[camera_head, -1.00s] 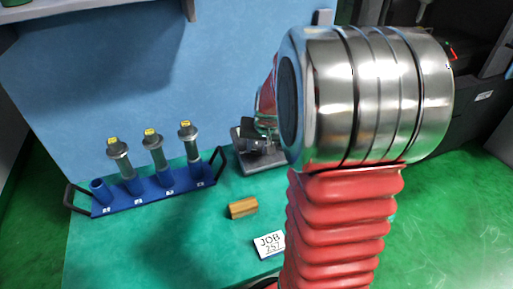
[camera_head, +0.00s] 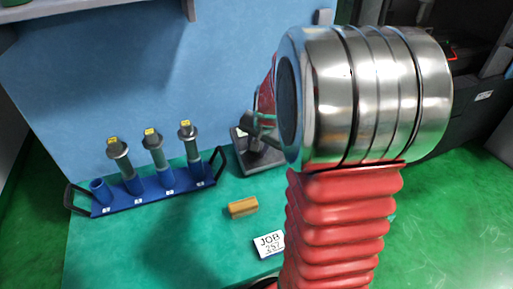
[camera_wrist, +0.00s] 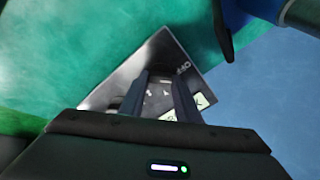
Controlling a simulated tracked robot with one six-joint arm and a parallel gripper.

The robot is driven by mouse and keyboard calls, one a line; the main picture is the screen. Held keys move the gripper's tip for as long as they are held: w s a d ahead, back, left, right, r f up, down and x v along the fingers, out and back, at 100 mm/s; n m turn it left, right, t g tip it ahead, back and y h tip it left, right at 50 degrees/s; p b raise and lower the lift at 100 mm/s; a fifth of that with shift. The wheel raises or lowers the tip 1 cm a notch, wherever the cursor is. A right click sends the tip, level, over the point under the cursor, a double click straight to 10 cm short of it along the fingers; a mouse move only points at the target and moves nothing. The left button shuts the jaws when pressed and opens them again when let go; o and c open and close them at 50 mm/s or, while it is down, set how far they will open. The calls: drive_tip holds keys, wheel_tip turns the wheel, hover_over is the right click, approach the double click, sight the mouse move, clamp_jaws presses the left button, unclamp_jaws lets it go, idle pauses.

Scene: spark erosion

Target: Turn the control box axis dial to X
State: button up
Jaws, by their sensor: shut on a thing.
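The control box (camera_head: 241,146) is a small dark box on the green bench, left of my arm in the head view. In the wrist view the box (camera_wrist: 112,93) shows a grey face with the word OFF and a pale label bearing an X. My gripper (camera_wrist: 160,88) is over this face, its two dark fingers a little apart with white marks visible between them. It is shut on the axis dial, which is mostly hidden by the fingers. Which mark the dial points to cannot be told. In the head view my arm hides much of the gripper.
A blue rack (camera_head: 157,198) with several numbered places and yellow-topped cylindrical holders stands to the left. A blue wall (camera_head: 130,75) rises behind the bench.

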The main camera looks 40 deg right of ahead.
drive_tip(key=shift+m, duration=1.9)
drive_tip(key=o, duration=1)
drive_tip(key=shift+o, duration=0.2)
drive_tip(key=v, duration=1.3)
drive_tip(key=shift+r, duration=0.35)
drive_tip(key=shift+a, duration=0.15)
